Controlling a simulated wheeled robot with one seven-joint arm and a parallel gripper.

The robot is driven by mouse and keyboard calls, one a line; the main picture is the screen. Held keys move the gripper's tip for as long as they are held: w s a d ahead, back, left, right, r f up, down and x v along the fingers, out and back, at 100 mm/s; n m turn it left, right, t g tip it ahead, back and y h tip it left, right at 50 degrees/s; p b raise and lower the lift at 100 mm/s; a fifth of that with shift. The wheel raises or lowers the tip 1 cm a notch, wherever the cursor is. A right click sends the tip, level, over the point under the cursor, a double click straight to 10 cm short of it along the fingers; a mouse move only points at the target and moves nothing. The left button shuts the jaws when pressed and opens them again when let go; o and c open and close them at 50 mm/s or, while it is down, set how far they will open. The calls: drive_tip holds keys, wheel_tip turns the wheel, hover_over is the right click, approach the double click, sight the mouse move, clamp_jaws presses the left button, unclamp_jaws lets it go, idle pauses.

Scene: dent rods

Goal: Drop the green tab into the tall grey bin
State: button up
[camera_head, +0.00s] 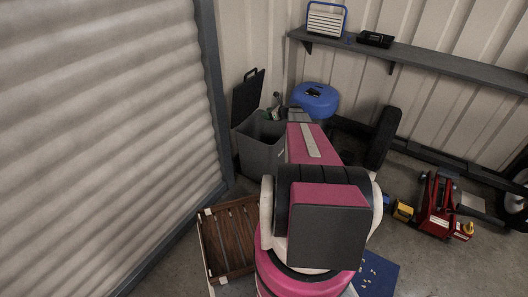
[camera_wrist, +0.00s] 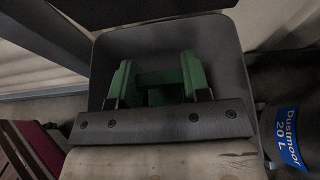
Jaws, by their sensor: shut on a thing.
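The tall grey bin (camera_head: 262,152) stands in the corner beside the shutter, its dark lid (camera_head: 247,95) raised at the back left. In the wrist view the bin's grey rim (camera_wrist: 238,62) surrounds the opening below my gripper. A blue label reading "Dustmoor 20 L" (camera_wrist: 289,137) is at the right. My gripper (camera_wrist: 158,82) is shut on the green tab (camera_wrist: 158,78), which shows as green pieces above the opening. Where the fingers end and the tab begins is hard to tell. In the head view my gripper (camera_head: 272,113) is over the bin, partly hidden by my arm.
A blue round-topped container (camera_head: 315,98) stands right of the bin. A brown slatted crate (camera_head: 228,240) lies in front of it. A shelf (camera_head: 440,62) runs along the back wall. A red jack (camera_head: 437,205) stands at the right. Some floor between is clear.

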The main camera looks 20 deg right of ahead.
wheel_tip(320, 180, down, 6)
idle(0.6)
drive_tip(key=o, duration=1)
drive_tip(key=shift+c, duration=0.2)
drive_tip(key=shift+d, duration=0.1)
drive_tip(key=v, duration=1)
drive_tip(key=shift+s+d+r, duration=0.15)
drive_tip(key=shift+s+r, duration=0.05)
drive_tip(key=shift+s, duration=0.05)
